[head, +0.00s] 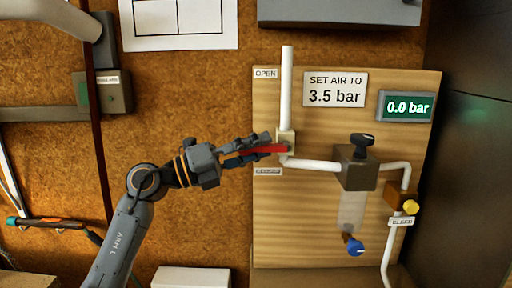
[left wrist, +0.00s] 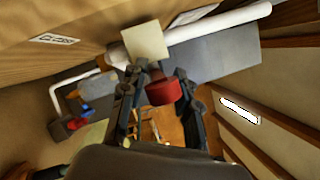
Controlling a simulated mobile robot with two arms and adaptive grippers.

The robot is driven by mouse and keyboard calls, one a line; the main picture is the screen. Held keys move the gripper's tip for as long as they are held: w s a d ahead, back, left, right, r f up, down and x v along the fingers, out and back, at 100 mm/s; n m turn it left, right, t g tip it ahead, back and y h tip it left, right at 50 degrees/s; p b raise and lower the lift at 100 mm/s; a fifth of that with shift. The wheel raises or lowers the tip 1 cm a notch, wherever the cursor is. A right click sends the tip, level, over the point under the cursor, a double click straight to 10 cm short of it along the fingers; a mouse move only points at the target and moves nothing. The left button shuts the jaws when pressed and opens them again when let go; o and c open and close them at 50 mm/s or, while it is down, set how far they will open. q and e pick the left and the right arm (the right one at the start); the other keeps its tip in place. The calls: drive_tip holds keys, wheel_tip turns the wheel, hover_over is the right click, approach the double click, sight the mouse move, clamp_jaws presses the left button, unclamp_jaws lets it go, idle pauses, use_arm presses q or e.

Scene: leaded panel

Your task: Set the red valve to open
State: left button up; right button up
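The red valve handle (head: 268,150) sticks out leftward, almost level, from a cream valve body (head: 286,141) on the white pipe at the wooden panel's left edge. An OPEN label (head: 265,73) is above it and a small label (head: 268,171) is below. My left gripper (head: 262,147) is at the handle, its fingers along either side. In the left wrist view the red handle (left wrist: 163,90) lies between the fingers (left wrist: 160,82), with the cream valve body (left wrist: 145,41) beyond. Whether the fingers press on it cannot be told. My right gripper is not in view.
The wooden panel (head: 300,225) also carries a 0.0 bar display (head: 406,107), a black knob (head: 363,140), a blue knob (head: 355,246) and a yellow knob (head: 410,207). A grey box (head: 103,93) is on the brown wall at left.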

use_arm(q)
drive_tip(key=c, duration=0.3)
clamp_jaws()
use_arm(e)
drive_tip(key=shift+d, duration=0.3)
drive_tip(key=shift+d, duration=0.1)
